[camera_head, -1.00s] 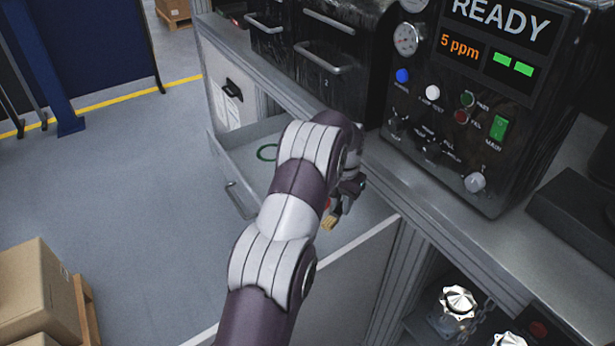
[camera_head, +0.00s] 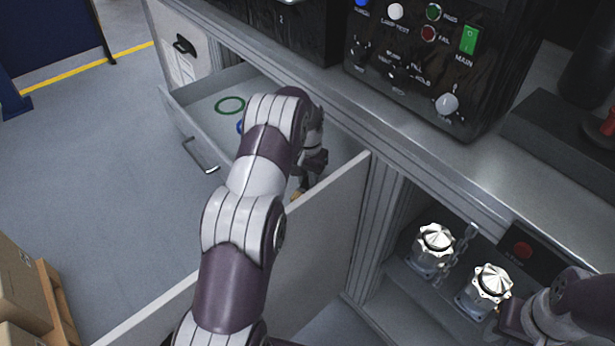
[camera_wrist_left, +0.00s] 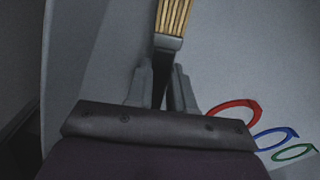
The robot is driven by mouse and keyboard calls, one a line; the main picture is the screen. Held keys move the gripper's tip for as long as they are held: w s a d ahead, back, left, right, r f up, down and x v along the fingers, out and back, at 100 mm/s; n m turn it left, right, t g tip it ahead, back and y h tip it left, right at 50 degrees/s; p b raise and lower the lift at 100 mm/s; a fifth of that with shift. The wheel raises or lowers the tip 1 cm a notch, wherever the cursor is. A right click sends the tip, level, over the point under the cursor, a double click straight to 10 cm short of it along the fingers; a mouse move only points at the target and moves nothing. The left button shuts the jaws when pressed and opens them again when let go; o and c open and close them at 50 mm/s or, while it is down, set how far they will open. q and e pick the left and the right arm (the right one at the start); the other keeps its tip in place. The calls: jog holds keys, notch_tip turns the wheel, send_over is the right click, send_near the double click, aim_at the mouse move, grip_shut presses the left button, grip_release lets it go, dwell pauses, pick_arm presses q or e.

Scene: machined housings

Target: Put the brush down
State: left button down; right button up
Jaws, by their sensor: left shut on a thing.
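The brush shows in the left wrist view, with its tan bristles (camera_wrist_left: 173,17) and metal ferrule (camera_wrist_left: 168,42) beyond my left gripper (camera_wrist_left: 162,85). The gripper's fingers are shut on the brush, and the handle is mostly hidden between them. In the head view my left gripper (camera_head: 314,160) is over the open drawer (camera_head: 178,112), partly hidden behind my arm. Only a small tan bit of the brush (camera_head: 297,195) shows there, near the drawer's near side. I cannot tell whether the brush touches the drawer floor. My right arm enters at lower right; its gripper is not visible.
A green ring (camera_head: 230,105) and a partly hidden blue ring (camera_head: 239,127) lie in the drawer; a red ring (camera_wrist_left: 236,112) shows in the wrist view. A grey panel (camera_head: 325,235) stands close by. Metal housings (camera_head: 434,248) sit on the lower shelf at right.

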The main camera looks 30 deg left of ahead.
pick_arm(q)
jog(key=shift+f, duration=0.15)
jog(key=c, duration=1)
grip_release()
notch_tip(320, 180, up, 7)
jog(key=shift+p, duration=0.55)
notch_tip(320, 180, up, 5)
jog(key=p, duration=0.4)
jog(key=shift+r, duration=0.2)
